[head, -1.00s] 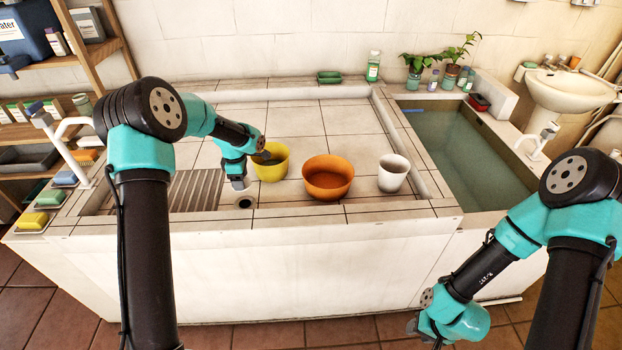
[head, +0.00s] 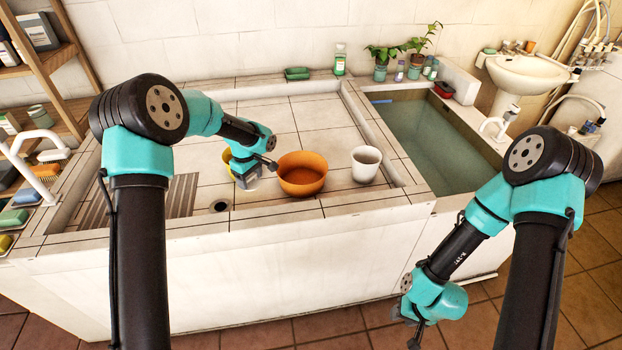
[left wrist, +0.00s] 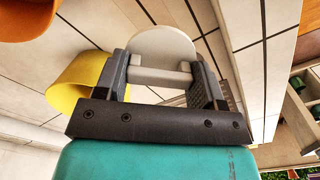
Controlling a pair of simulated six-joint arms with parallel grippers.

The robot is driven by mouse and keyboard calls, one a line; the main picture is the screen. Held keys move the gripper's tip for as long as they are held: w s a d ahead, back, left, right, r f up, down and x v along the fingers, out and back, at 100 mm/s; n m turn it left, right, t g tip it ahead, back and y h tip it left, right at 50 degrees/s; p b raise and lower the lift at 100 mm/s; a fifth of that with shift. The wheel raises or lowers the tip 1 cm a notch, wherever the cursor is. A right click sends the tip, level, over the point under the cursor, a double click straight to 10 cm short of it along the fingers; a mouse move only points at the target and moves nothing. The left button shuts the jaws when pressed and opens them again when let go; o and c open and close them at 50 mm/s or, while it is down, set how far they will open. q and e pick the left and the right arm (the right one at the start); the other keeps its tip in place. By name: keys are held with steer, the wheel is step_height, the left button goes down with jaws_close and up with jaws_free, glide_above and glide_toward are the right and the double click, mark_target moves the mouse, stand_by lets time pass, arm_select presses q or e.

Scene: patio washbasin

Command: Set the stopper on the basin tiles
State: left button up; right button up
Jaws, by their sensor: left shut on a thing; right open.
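The stopper (left wrist: 165,48) is a pale round disc with a bar-like grip. My left gripper (left wrist: 165,75) is shut on that bar in the left wrist view. In the head view my left gripper (head: 247,182) is over the basin tiles (head: 262,198), in front of the yellow bowl (head: 228,160) and left of the orange bowl (head: 303,176). The stopper is hard to make out there, and I cannot tell whether it touches the tiles. The round drain hole (head: 220,206) is left of this gripper and uncovered. My right gripper (head: 412,334) is open and low in front of the basin.
A white cup (head: 366,163) stands right of the orange bowl. The ribbed drainboard (head: 170,196) is at the left. A water-filled trough (head: 430,140) lies to the right. A green dish (head: 297,73) and a bottle (head: 340,60) are at the back. The tiles behind the bowls are clear.

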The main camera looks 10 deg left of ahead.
arm_select(q)
steer(key=shift+f, duration=3.1)
steer(key=shift+f, duration=1.9)
steer(key=shift+f, duration=0.1)
steer(key=o, duration=0.9)
step_height(320, 180, up, 12)
steer(key=shift+r, duration=0.15)
